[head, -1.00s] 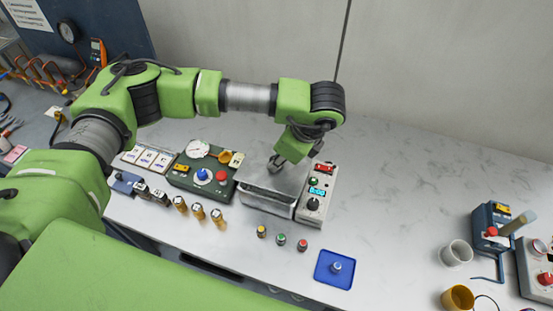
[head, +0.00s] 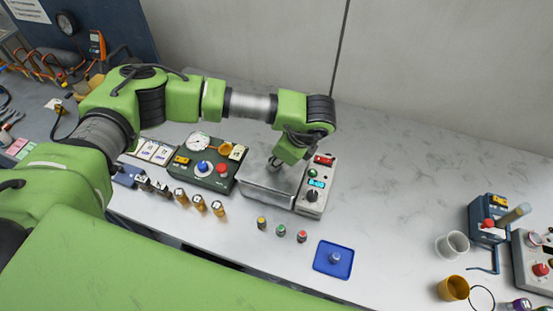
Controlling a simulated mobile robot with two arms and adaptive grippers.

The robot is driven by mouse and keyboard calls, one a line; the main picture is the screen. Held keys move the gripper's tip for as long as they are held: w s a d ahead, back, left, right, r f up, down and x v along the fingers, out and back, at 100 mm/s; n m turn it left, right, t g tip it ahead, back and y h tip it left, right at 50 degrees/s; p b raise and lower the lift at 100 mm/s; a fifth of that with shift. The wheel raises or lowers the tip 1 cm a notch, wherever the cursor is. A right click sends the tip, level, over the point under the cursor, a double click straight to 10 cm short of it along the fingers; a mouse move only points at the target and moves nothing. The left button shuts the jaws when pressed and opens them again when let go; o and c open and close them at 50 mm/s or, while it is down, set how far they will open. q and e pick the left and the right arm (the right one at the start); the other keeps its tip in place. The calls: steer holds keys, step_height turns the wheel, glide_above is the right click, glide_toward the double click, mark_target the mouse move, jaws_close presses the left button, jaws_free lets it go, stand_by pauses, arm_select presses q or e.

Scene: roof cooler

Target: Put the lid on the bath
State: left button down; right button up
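The bath is a grey metal box (head: 265,201) on the bench, beside a white control unit with a lit display. A flat grey metal lid (head: 284,182) lies level over the bath's top; at this size I cannot tell whether it is fully seated. My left gripper (head: 274,163) points down at the top of the lid, with its fingertips close together at the middle of it. The grip itself is small and partly hidden by the wrist. My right gripper is not in view.
The control unit (head: 317,187) stands close against the bath's right side. A dark green panel (head: 213,172) with knobs stands at its left. Small vials and a blue tray (head: 334,272) lie in front. Cups (head: 453,245) stand far right; the bench between is clear.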

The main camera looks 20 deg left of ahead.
arm_select(q)
steer(key=shift+f+b, duration=0.3)
steer(key=shift+b, duration=0.05)
steer(key=c, duration=1.9)
jaws_free()
steer(key=shift+r, duration=0.1)
